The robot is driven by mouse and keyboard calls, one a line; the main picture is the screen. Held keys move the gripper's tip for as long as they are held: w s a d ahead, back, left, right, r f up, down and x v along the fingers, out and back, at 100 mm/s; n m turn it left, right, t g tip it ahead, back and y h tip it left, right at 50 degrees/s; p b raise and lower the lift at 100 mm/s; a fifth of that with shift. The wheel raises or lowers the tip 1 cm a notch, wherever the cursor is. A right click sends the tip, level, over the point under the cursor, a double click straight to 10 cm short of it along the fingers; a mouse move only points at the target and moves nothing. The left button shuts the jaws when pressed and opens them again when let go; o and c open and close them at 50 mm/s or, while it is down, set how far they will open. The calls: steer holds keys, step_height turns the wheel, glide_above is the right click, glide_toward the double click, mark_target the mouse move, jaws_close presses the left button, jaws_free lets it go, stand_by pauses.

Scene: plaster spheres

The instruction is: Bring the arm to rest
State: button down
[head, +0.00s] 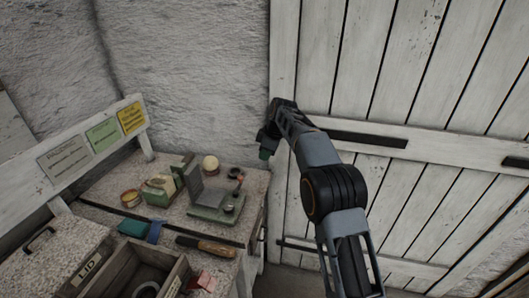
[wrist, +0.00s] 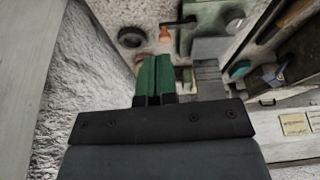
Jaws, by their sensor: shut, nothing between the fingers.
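My gripper (head: 264,153) is at the end of my raised arm, in the head view just right of the stone-topped bench (head: 107,187) and higher than its top. In the wrist view my gripper (wrist: 155,62) shows two green fingers side by side, closed together with nothing between them. The arm stands in front of the white plank door (head: 420,90). The gripper touches nothing that I can see.
The bench holds a pale sphere (head: 210,163), a green device with a grey plate (head: 217,207), a green and cream box (head: 160,188) and a wooden-handled tool (head: 206,245). A wooden crate (head: 175,278) stands in front. Rough white wall (head: 190,70) rises behind.

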steer(key=s+d+f+m+h, duration=0.1)
steer(key=s+d+f+m, duration=0.35)
steer(key=m, duration=0.35)
steer(key=s+d+r+m+t+h, duration=0.1)
steer(key=s+d+m, duration=0.1)
steer(key=s, duration=0.8)
steer(key=s+d+r+m+t, duration=0.1)
steer(key=s+d+m, duration=0.2)
steer(key=s, duration=0.6)
steer(key=s+d+r+m+t+h, duration=0.1)
steer(key=s+d+r+m, duration=0.1)
steer(key=s+d, duration=0.4)
steer(key=shift+s+d+m+h, duration=0.2)
steer(key=shift+s+m+h, duration=0.15)
steer(key=shift+s, duration=2)
